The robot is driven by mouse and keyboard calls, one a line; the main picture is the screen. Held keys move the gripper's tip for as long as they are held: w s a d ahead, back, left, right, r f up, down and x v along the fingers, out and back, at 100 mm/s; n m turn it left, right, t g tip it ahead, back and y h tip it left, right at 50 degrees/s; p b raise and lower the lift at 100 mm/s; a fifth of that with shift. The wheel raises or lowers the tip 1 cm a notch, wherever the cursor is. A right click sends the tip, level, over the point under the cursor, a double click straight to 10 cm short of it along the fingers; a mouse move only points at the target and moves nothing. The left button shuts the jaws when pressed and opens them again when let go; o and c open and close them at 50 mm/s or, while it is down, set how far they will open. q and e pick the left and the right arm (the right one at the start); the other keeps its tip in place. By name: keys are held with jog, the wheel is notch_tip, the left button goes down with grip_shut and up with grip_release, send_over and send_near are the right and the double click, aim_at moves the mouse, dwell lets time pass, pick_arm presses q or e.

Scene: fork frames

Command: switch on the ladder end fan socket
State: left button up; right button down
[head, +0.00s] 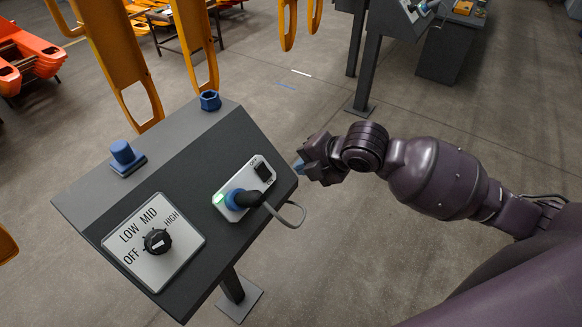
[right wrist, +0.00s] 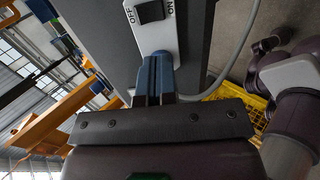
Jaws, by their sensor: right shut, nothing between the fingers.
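The socket panel (head: 233,192) is a light plate on the sloped face of a dark console. A blue plug (head: 235,199) with a black cable end sits in it, beside a green glow at the plate's lower left end. A black rocker switch (head: 263,171) is at its upper right end. In the right wrist view the rocker (right wrist: 150,12) shows between OFF and ON lettering; its position is hard to tell. My right gripper (head: 300,167) is shut and empty, just right of the console's edge. Its blue fingers (right wrist: 157,72) point toward the switch plate. My left gripper is not in view.
The console (head: 185,150) also carries a LOW/MID/HIGH/OFF dial (head: 157,241) and two blue fittings (head: 122,153) (head: 209,100). A grey cable (head: 294,216) loops off its right edge. Orange frames (head: 110,55) stand behind. Another console (head: 405,15) stands farther back.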

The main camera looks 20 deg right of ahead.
jog(key=shift+v, duration=1.3)
jog(key=shift+s+f, duration=0.1)
jog(key=shift+s, duration=0.05)
jog(key=w+r+m+t+y, duration=0.1)
jog(key=w+r+m+t, duration=0.3)
jog(key=m, duration=0.4)
jog(key=s+d+f+m+h+b, duration=0.1)
jog(key=s+d+f+m+h, duration=0.2)
jog(key=s+f+m, duration=0.5)
jog(key=s+d+f+m+h+b, duration=0.1)
jog(key=s+d+f+m+h, duration=0.2)
jog(key=f, duration=1.6)
jog(key=s+d+m, duration=0.2)
jog(key=s+m, duration=0.3)
jog(key=s, duration=0.3)
jog(key=shift+d+f+m+t+h, duration=0.15)
jog(key=shift+d+m+t+h, duration=0.15)
jog(key=shift+d+h, duration=0.1)
